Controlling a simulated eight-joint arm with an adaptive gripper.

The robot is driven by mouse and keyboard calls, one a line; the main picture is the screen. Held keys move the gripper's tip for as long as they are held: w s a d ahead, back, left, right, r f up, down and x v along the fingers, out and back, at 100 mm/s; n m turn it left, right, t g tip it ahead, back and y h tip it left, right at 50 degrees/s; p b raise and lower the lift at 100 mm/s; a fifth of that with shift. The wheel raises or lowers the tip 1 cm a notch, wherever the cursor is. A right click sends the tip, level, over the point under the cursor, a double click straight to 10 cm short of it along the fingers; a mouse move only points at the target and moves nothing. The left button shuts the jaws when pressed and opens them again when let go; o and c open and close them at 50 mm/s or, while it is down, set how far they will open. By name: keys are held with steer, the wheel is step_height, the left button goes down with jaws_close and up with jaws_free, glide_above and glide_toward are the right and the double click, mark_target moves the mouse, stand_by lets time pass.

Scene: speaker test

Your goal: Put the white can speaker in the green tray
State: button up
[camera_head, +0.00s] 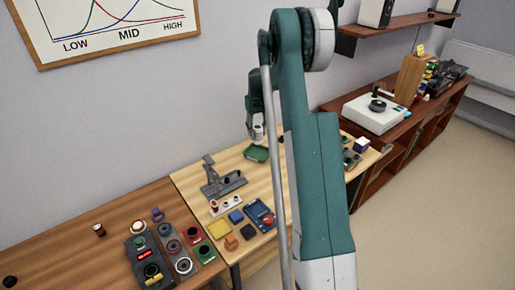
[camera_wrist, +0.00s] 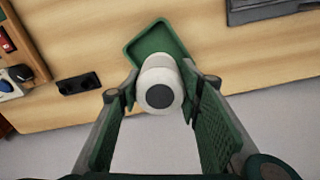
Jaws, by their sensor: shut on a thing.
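The white can speaker (camera_wrist: 160,84) is a white cylinder with a dark round face. My gripper (camera_wrist: 161,93) is shut on it, with a green-padded finger on each side in the wrist view. In the head view the white can speaker (camera_head: 258,132) hangs below my gripper (camera_head: 257,122), above the table. The green tray (camera_wrist: 151,36) is a shallow tray with a raised rim. It lies on the wooden table beyond the speaker in the wrist view, which hides part of its near side. The green tray (camera_head: 255,154) also shows below the speaker in the head view.
A grey stand (camera_head: 221,182) is left of the tray on the light wooden table. A black two-knob piece (camera_wrist: 78,83) lies left of the gripper in the wrist view. Coloured blocks and small parts (camera_head: 236,216) lie at the table's front. Bare wood surrounds the tray.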

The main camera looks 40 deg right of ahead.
mark_target(258, 127)
steer(key=shift+f, duration=2.5)
steer(key=shift+f+b, duration=0.3)
steer(key=shift+f, duration=1.55)
steer(key=shift+f, duration=0.2)
steer(key=o, duration=1)
steer(key=shift+o, duration=0.2)
steer(key=shift+r, duration=0.2)
step_height(258, 127, up, 12)
steer(key=shift+p, duration=0.45)
